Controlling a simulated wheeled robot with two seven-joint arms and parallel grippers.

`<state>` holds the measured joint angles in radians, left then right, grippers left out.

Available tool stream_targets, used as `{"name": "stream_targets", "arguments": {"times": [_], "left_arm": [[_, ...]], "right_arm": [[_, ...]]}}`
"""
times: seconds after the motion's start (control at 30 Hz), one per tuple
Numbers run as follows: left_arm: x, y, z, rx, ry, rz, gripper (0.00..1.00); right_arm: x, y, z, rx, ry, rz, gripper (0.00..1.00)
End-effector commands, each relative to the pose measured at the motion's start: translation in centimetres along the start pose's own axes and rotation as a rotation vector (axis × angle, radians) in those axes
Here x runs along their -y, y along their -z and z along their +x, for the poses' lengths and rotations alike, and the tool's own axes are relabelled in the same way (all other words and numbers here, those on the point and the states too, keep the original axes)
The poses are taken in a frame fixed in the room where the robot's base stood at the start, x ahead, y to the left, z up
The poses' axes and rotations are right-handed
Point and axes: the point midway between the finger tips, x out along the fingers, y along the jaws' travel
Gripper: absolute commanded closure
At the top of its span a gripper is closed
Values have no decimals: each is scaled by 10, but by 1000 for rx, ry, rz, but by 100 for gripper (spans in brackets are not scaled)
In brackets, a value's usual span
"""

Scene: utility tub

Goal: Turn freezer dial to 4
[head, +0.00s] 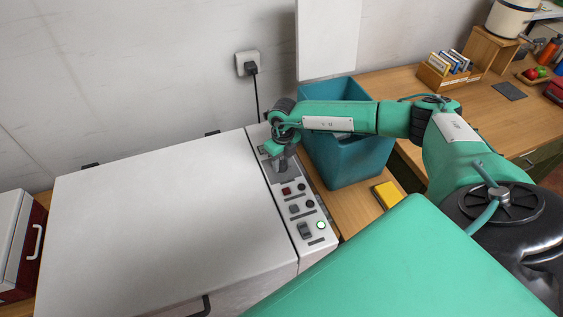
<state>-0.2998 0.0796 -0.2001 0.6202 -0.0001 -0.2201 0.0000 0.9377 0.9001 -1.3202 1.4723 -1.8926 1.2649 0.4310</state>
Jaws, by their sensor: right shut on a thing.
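The white chest freezer (165,215) fills the left and middle of the head view, with its lid down. Its control panel (300,257) runs along the right side, with buttons, a switch and a lit round greenish lamp (321,225) near the front. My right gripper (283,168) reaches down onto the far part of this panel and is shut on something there. The gripper hides what it grips, so the dial, its pointer and its numbers cannot be made out. My left gripper is not in view.
A teal tub (350,160) stands just right of the panel, under my right forearm. A yellow block (387,194) lies on the wooden surface beside it. A wall socket (247,64) with a plug and cord is behind. A red and white box (20,245) is at the left.

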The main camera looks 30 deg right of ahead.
Motion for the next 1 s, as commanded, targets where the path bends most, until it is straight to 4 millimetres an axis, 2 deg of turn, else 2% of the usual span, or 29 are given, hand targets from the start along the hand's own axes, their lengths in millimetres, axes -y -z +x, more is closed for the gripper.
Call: {"name": "stream_targets", "arguments": {"times": [0.5,1.0], "left_arm": [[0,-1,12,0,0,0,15],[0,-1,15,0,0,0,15]], "right_arm": [[0,0,0,22,-1,417,90],[0,-1,-1,29,-1,566,90]]}}
